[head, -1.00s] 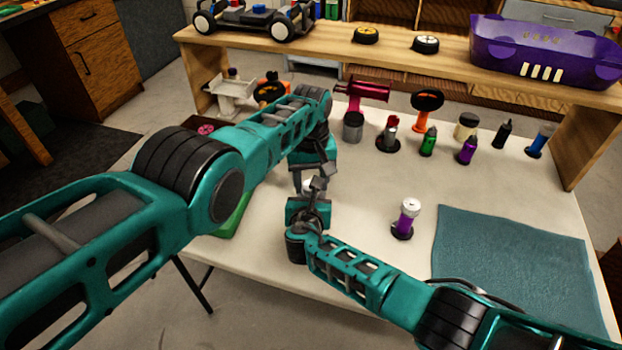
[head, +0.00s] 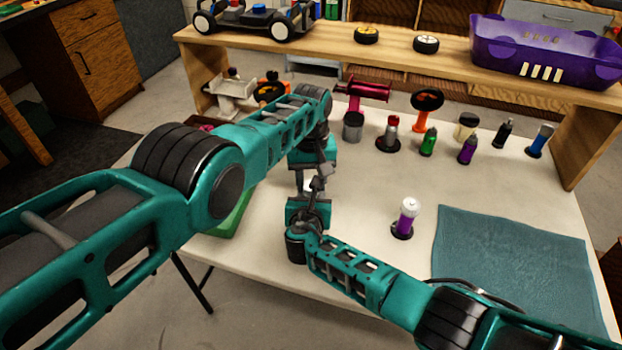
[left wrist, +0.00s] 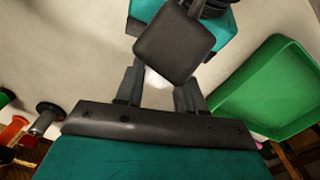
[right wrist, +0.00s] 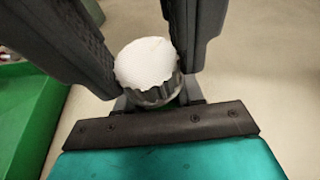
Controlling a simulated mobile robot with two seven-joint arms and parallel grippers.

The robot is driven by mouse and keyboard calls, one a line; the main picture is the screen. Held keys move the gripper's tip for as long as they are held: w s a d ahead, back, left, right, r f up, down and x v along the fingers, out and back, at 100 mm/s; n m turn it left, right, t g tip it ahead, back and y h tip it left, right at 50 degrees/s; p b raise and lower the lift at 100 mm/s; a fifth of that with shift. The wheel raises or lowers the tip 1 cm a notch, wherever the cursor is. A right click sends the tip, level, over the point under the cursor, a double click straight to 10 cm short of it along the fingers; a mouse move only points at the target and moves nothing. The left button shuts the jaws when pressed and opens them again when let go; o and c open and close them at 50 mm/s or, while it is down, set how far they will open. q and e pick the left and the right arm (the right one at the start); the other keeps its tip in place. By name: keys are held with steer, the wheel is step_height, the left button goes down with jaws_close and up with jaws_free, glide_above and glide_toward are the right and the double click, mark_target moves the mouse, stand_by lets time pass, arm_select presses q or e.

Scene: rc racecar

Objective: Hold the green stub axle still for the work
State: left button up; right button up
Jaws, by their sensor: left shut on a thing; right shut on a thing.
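My left gripper (head: 299,183) and right gripper (head: 318,188) meet close together above the front left of the white table. In the right wrist view, a silver ribbed cylinder with a white top (right wrist: 148,65) sits between my right fingers. Below it shows a sliver of green, probably the green stub axle (right wrist: 178,106), mostly hidden. My left fingers stand beneath the cylinder, around that green part. The left wrist view shows a pale bit (left wrist: 156,79) between the left fingers, with a dark right finger above it. Both grippers are shut on their parts.
A green tray (head: 232,217) lies left of the grippers, partly under my left arm. A purple, white-topped piece (head: 406,218) stands to the right, beside a blue-grey mat (head: 520,262). Several coloured parts, including a green one (head: 428,142), stand behind. A wooden shelf (head: 390,62) spans the back.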

arm_select(q)
steer(key=shift+m, duration=2.8)
steer(key=o, duration=0.8)
